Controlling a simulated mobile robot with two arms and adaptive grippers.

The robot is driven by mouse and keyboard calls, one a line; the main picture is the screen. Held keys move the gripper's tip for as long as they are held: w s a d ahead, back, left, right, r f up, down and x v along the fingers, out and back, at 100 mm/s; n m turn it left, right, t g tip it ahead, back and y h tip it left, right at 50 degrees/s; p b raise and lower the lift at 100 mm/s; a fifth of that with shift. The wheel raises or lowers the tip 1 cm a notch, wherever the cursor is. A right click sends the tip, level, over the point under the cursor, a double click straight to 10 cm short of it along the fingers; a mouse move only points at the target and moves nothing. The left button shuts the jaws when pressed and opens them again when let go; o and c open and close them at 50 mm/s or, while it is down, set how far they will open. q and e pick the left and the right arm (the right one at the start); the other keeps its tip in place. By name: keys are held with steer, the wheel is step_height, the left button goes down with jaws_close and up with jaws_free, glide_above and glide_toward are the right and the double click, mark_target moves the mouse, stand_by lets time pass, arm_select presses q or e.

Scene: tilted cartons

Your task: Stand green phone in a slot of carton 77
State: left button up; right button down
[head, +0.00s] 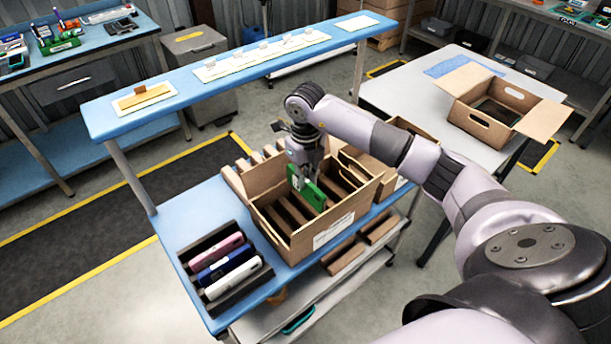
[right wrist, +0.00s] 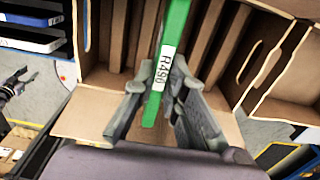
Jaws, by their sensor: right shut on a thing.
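My right gripper (head: 304,168) is shut on the green phone (head: 308,191), over the tilted open carton (head: 335,234) on the blue table. The carton has brown dividers forming slots and a white label too small to read. In the right wrist view, the right gripper (right wrist: 162,95) pinches the green phone (right wrist: 176,40) by its white label strip. The phone is roughly upright, its lower part among the dividers; I cannot tell whether it touches the bottom. A dark gripper, apparently my left one (right wrist: 14,84), shows at the left edge of the right wrist view; its jaws are unclear.
A black rack (head: 199,243) with pink, blue and white phones stands left of the carton. Another carton (head: 365,172) stands close behind. A raised blue shelf (head: 185,83) spans the back. An open carton (head: 482,130) sits on the white table at right.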

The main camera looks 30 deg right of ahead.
mark_target(305, 193)
steer(key=shift+f+b, duration=1.9)
steer(key=shift+f, duration=1.25)
steer(key=shift+f+b, duration=1.65)
steer(key=shift+f, duration=0.4)
steer(key=shift+f, duration=0.3)
steer(key=c, duration=1.5)
jaws_free()
steer(key=shift+c, duration=0.2)
